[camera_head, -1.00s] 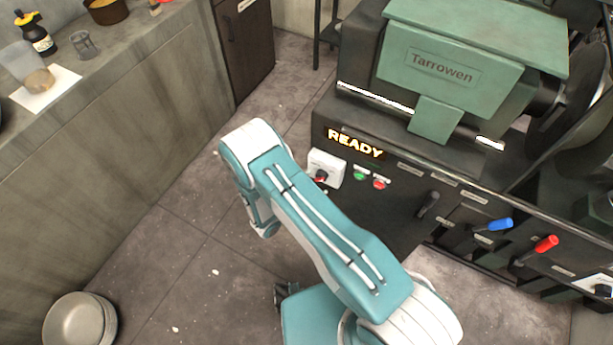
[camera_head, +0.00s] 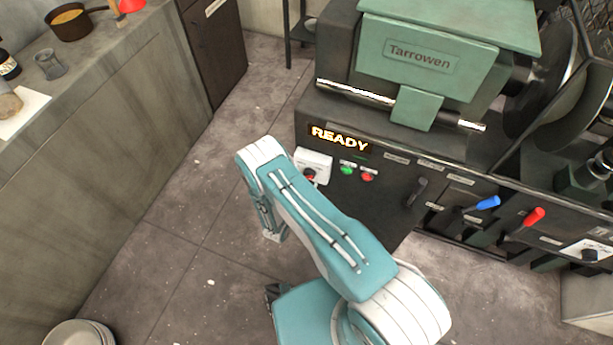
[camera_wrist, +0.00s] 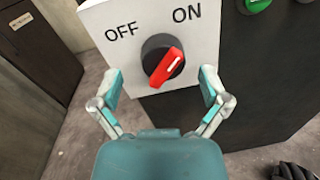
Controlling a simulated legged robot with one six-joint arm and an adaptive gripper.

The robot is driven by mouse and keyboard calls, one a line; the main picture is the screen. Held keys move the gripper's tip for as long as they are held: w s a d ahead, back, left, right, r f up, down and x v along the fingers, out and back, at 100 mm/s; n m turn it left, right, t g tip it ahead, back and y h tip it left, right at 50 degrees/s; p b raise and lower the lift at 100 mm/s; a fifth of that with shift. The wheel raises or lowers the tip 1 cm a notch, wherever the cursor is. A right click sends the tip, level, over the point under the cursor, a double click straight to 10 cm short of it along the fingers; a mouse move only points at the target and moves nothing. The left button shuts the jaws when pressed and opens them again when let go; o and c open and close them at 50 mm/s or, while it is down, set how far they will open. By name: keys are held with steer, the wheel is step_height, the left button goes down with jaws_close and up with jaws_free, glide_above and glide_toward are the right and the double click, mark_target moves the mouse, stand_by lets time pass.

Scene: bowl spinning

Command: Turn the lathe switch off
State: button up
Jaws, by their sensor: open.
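The lathe switch is a red knob (camera_wrist: 165,66) on a black round base, set on a white plate (camera_wrist: 112,22) marked OFF at left and ON at right. A white line on the knob's upper right end points toward ON. My gripper (camera_wrist: 160,82) is open in the wrist view, its fingers apart on either side below the knob, not visibly gripping it. In the head view the white switch plate (camera_head: 314,162) shows on the lathe front, with the knob partly hidden by my arm. The lathe (camera_head: 420,60) display reads READY.
Green (camera_head: 347,169) and red (camera_head: 368,176) buttons sit right of the switch. A black lever (camera_head: 416,190), a blue-handled lever (camera_head: 487,203) and a red-handled lever (camera_head: 534,216) stand farther right. A concrete counter (camera_head: 110,130) is at left. Floor between is clear.

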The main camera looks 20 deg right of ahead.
steer(key=shift+x, duration=0.9)
steer(key=shift+s, duration=0.15)
steer(key=c, duration=1.2)
steer(key=shift+o, duration=0.2)
steer(key=n, duration=0.5)
steer(key=shift+a, duration=0.1)
steer(key=n, duration=0.4)
steer(key=shift+w+n+t, duration=0.2)
steer(key=shift+n+t, duration=0.1)
steer(key=shift+n, duration=0.1)
steer(key=n, duration=0.4)
steer(key=shift+n+t, duration=0.3)
steer(key=shift+s+f+n+y, duration=0.15)
steer(key=shift+n+y, duration=0.15)
steer(key=shift+n, duration=1.8)
